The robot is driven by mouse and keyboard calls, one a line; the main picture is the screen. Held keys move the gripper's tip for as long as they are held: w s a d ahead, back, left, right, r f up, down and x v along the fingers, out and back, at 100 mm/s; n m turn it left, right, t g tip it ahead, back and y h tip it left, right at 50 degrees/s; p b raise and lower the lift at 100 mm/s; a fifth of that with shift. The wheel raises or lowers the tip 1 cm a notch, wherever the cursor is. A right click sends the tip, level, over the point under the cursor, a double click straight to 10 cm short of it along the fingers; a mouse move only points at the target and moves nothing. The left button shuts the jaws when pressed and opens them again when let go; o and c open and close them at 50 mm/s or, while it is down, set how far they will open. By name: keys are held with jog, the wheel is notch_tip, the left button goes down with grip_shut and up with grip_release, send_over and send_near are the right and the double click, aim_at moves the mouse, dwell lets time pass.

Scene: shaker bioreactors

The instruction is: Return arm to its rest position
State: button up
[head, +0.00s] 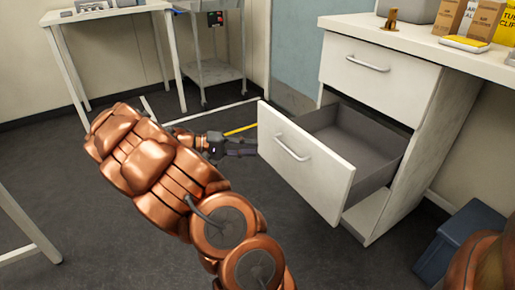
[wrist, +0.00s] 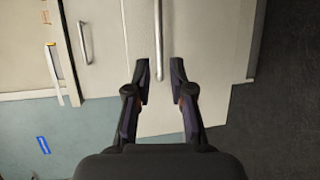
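My copper-coloured arm (head: 165,165) reaches forward across the middle of the head view, above the dark floor. My gripper (head: 250,146) is just left of the pulled-out drawer (head: 305,165). In the wrist view my gripper (wrist: 160,70) has its two dark fingers spread apart with nothing held. The end of a drawer handle (wrist: 158,45) shows between the fingertips in that view. In the head view the fingertips look short of the handle (head: 291,147) on the drawer front, with no clear contact.
The white cabinet (head: 400,150) stands at right with its lower drawer open and empty; its upper drawer (head: 375,70) is closed. Boxes and a small brown figure (head: 391,20) are on top. A blue bin (head: 458,240) is at lower right. A white table (head: 105,18) is at back left.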

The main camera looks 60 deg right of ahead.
dwell(0.6)
jog(key=s+a+r+n+t+y+p, duration=0.1)
jog(key=s+a+r+t+y+p, duration=0.15)
jog(key=a+r+p, duration=0.5)
jog(key=s+a+r+t+y+p, duration=0.1)
jog(key=s+a+r+p, duration=0.3)
jog(key=r+p, duration=0.55)
jog(key=s+a+r+n+t+y+p, duration=0.3)
jog(key=s+a+r+n+p, duration=0.1)
jog(key=a+r+p, duration=0.7)
jog(key=s+a+r+n+t+y+p, duration=0.3)
jog(key=s+a+r+y+p, duration=0.1)
jog(key=a+r+p, duration=0.7)
jog(key=a+p, duration=0.2)
jog(key=a, duration=0.1)
jog(key=shift+s+a+n, duration=0.35)
jog(key=shift+a+n, duration=0.05)
jog(key=shift+d+t, duration=0.15)
jog(key=shift+t, duration=0.1)
